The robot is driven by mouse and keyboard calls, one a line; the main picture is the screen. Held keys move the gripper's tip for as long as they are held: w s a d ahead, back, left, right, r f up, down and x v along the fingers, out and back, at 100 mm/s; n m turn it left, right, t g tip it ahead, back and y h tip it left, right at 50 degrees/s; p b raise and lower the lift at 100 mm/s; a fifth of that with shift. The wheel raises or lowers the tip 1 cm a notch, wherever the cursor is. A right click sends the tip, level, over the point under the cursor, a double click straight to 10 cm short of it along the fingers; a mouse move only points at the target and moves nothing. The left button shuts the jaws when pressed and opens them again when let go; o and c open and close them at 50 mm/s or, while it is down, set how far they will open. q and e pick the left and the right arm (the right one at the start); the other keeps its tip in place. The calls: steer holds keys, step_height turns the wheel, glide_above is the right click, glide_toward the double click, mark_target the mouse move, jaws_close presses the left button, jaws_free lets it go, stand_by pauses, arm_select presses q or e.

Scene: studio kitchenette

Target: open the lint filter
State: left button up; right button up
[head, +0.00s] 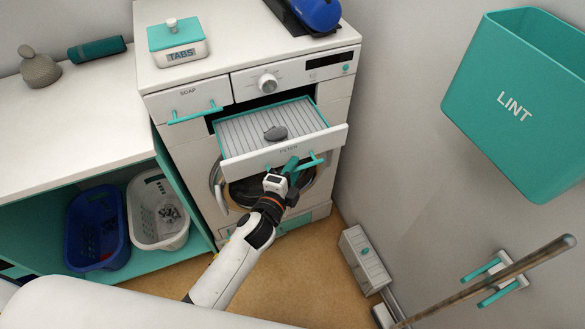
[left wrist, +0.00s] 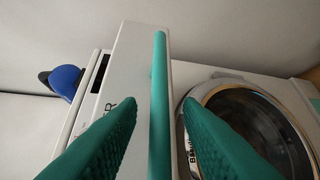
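The lint filter drawer (head: 262,126) is pulled out of the white washing machine (head: 190,150). Its front panel (head: 240,161) is marked FILTER, and a grey lump of lint (head: 275,133) lies on its ribbed screen. The green bar handle (head: 315,160) is on the front panel; it runs upright through the left wrist view (left wrist: 159,70). My left gripper (head: 290,168) is at this handle. In the left wrist view its fingers (left wrist: 158,108) are apart, one on each side of the bar, with gaps showing. My right gripper is not in view.
A green bin marked LINT (head: 510,95) hangs on the right wall. The soap drawer (head: 190,98) is shut. A TABS box (head: 178,42) and a blue object (head: 318,12) are on the machine top.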

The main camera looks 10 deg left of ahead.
arm_select(q)
steer(key=shift+w, duration=0.15)
steer(key=shift+c, duration=0.4)
jaws_close()
steer(key=shift+w+a, duration=0.75)
steer(key=shift+w, duration=0.3)
steer(key=shift+o, duration=0.4)
jaws_free()
steer(key=shift+s, duration=0.1)
